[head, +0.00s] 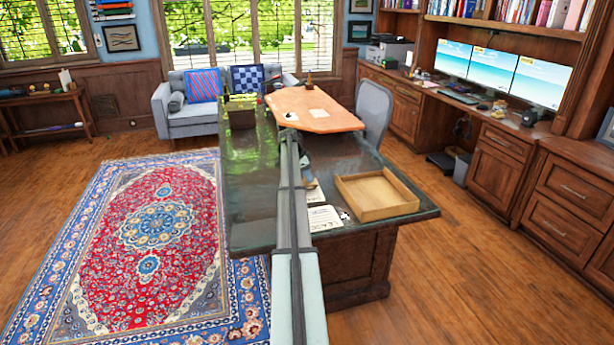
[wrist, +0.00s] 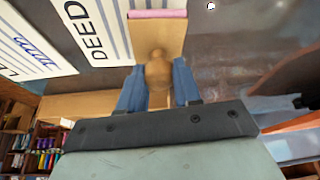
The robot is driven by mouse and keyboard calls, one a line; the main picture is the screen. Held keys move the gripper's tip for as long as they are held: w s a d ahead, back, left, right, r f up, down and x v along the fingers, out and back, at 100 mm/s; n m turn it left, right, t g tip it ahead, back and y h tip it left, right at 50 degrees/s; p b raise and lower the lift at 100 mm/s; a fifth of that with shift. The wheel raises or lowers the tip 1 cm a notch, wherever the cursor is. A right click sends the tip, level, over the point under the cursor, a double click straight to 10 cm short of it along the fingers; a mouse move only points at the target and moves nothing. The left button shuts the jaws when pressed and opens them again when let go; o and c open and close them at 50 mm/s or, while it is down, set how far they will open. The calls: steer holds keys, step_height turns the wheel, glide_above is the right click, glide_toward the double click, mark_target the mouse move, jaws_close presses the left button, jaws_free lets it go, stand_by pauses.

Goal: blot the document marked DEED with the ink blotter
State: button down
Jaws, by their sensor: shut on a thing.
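My gripper (wrist: 158,84) is shut on the round wooden knob of the ink blotter (wrist: 157,35) in the wrist view. The blotter is light wood with a pink strip along its far edge.
Another white sheet (wrist: 15,50) lies left of the DEED in the wrist view. A shallow wooden tray (head: 378,212) sits on the dark desk (head: 250,205), right of the papers. An orange-brown desktop (head: 310,102) with small items lies beyond.

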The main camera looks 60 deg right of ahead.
steer(key=shift+f, duration=0.55)
stand_by(1.4)
steer(key=shift+r, duration=0.1)
steer(key=shift+r, duration=3.45)
